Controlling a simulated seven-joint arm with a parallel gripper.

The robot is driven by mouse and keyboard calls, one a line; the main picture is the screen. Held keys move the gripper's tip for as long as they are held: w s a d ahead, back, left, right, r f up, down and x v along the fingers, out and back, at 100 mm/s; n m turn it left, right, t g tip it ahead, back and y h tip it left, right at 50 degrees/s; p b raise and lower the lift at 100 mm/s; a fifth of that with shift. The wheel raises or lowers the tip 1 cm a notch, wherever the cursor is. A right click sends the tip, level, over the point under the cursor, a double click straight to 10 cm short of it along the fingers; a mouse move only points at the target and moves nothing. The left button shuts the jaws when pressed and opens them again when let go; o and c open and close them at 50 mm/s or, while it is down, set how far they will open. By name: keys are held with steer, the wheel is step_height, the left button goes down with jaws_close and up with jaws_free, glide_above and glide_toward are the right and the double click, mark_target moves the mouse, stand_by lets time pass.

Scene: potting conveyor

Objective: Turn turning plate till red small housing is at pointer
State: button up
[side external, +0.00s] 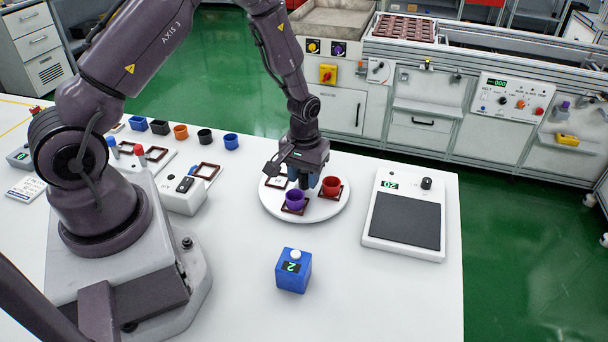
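The turning plate (322,214) is a white round disc on the white table. The red small housing (331,187) looks like a red cup in a dark red square frame, toward the right of the plate. A purple housing (295,200) sits in a similar frame nearer the front. Another square frame (275,184) lies at the plate's left and looks empty. My gripper (306,185) points down low over the plate's middle, behind the purple housing and left of the red one. Its fingertips are partly hidden, so I cannot tell its opening. I cannot make out the pointer.
A blue box (293,271) with a white button and a "2" display stands in front of the plate. A scale (405,217) showing "20" stands to the right. Several coloured housings (181,132) line the table's back left. The front right of the table is clear.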

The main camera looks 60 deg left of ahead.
steer(key=shift+f, duration=0.1)
jaws_close()
steer(key=shift+n, duration=9)
